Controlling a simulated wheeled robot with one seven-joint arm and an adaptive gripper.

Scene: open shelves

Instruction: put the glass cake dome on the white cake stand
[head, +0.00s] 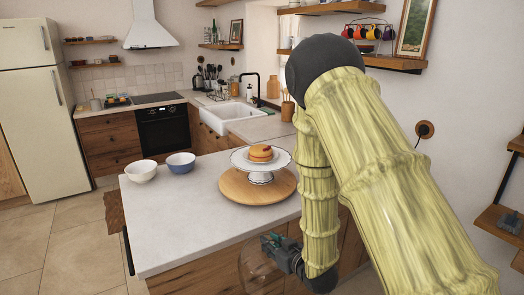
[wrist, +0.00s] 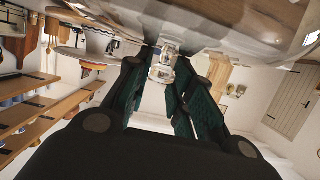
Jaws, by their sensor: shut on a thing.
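The white cake stand (head: 261,177) stands upright on a round wooden board on the counter, with a small golden cake (head: 261,153) on its plate. The clear glass cake dome (head: 254,268) is faint in the head view, low in front of the counter's front side. My gripper (head: 279,250) is beside it, below the counter top's level. In the wrist view the fingers are closed on the dome's glass knob (wrist: 163,66), and the dome's clear wall (wrist: 225,38) spreads across the top. The dome's lower rim is hard to make out in the head view.
The round wooden board (head: 235,190) lies near the counter's (head: 180,215) right end. A white bowl (head: 141,172) and a blue bowl (head: 181,163) stand at the counter's back left. The counter's front left is clear. Wall shelves (head: 508,215) are at the right.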

